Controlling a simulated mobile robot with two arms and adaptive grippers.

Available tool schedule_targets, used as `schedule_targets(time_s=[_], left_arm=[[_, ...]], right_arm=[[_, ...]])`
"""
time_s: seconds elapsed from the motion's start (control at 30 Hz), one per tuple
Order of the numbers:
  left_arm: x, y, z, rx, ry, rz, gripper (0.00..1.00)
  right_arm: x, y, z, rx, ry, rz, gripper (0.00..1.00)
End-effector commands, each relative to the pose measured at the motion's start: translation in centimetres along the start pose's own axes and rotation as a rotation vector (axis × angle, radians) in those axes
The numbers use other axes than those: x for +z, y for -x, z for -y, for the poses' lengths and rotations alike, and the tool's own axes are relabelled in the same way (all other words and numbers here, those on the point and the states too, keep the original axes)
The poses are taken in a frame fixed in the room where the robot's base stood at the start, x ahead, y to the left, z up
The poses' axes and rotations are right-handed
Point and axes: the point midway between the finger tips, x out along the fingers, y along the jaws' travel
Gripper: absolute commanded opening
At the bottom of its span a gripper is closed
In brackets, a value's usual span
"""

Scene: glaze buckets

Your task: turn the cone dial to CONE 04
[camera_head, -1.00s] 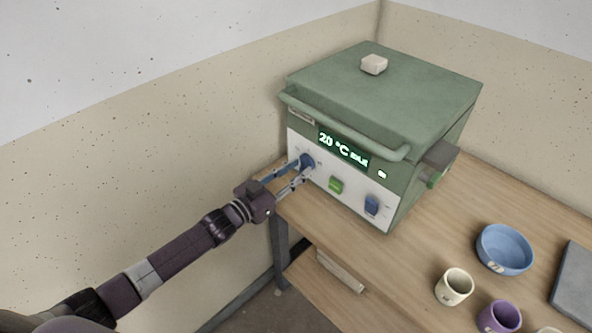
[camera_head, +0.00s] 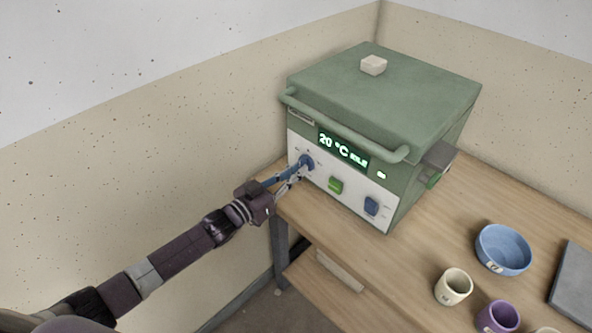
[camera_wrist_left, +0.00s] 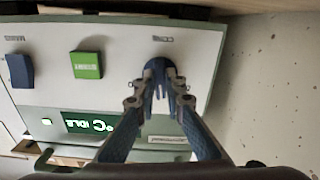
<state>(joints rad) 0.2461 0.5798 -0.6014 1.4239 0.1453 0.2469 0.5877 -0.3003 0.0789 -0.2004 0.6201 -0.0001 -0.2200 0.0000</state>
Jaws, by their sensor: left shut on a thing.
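The blue cone dial (camera_head: 306,161) is the left round knob on the white front panel of the green kiln (camera_head: 385,95). My left gripper (camera_head: 300,167) is shut on the dial, its fingers reaching in from the front left. In the left wrist view the dial (camera_wrist_left: 160,66) sits between the two fingertips (camera_wrist_left: 158,90), which hide part of it. The panel marks around the dial are too small to read, so its setting cannot be told. The display (camera_head: 343,149) reads 20 °C IDLE. My right gripper is not in view.
A green button (camera_head: 336,185) and a blue switch (camera_head: 371,205) are right of the dial. A blue bowl (camera_head: 503,249), a cream cup (camera_head: 453,286) and a purple cup (camera_head: 498,317) stand on the wooden table (camera_head: 420,250). A wall is left of the kiln.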

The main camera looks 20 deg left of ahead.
Motion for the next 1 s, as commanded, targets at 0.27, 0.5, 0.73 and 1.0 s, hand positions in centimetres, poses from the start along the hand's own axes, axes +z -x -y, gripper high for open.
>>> schedule_targets(time_s=[0.27, 0.5, 0.73, 1.0], left_arm=[[-0.15, 0.0, -0.05, 0.001, 0.23, 0.0, 0.0], [-0.01, 0.03, -0.05, -0.001, 0.46, 0.002, 0.0], [-0.02, 0.01, -0.12, 0.0, 0.663, 0.0, 0.0], [0.02, 0.03, -0.14, -0.001, 0.838, 0.001, 0.0]], right_arm=[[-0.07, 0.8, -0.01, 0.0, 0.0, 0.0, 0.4], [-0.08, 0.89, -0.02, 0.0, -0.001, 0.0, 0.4], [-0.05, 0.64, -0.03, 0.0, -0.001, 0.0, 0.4], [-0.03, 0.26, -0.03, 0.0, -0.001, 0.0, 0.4]])
